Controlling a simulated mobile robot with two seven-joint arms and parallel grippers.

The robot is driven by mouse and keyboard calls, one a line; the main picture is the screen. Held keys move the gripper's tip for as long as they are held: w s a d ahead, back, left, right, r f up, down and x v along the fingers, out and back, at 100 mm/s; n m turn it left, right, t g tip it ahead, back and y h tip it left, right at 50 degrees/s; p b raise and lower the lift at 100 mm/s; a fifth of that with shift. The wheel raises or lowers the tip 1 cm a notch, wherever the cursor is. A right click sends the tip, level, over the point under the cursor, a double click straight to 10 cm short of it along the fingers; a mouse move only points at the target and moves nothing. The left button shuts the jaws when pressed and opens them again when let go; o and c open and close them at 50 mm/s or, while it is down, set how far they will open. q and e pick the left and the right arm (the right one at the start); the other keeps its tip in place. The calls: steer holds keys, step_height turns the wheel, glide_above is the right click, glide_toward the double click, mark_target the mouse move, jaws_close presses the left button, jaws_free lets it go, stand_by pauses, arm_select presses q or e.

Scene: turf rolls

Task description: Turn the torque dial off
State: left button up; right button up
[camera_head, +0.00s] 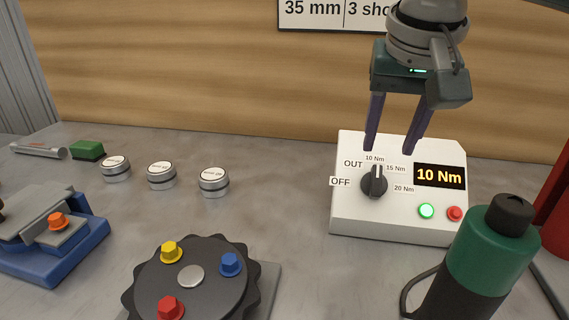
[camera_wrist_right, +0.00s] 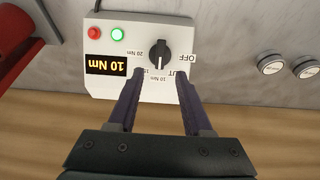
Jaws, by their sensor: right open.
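The white control box (camera_head: 350,225) stands on the grey bench at the right. Its black torque dial (camera_head: 374,182) points up to the 10 Nm mark, and the display (camera_head: 440,177) reads 10 Nm. The OFF label (camera_head: 340,182) is left of the dial. My right gripper (camera_head: 388,150) is open and empty, its fingers pointing down just above and behind the dial. In the right wrist view the box appears upside down, with the dial (camera_wrist_right: 160,53) beyond and between the open fingertips (camera_wrist_right: 160,73), apart from them. My left gripper is not in view.
A green lamp (camera_head: 426,211) and a red button (camera_head: 454,213) sit on the box. A green and black tool (camera_head: 492,250) stands in front at the right. A dark turntable (camera_head: 205,290) with coloured caps is in front.

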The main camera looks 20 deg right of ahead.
mark_target(378, 177)
steer(key=b+x, duration=0.1)
steer(key=x, duration=0.8)
steer(key=shift+f, duration=0.15)
jaws_close()
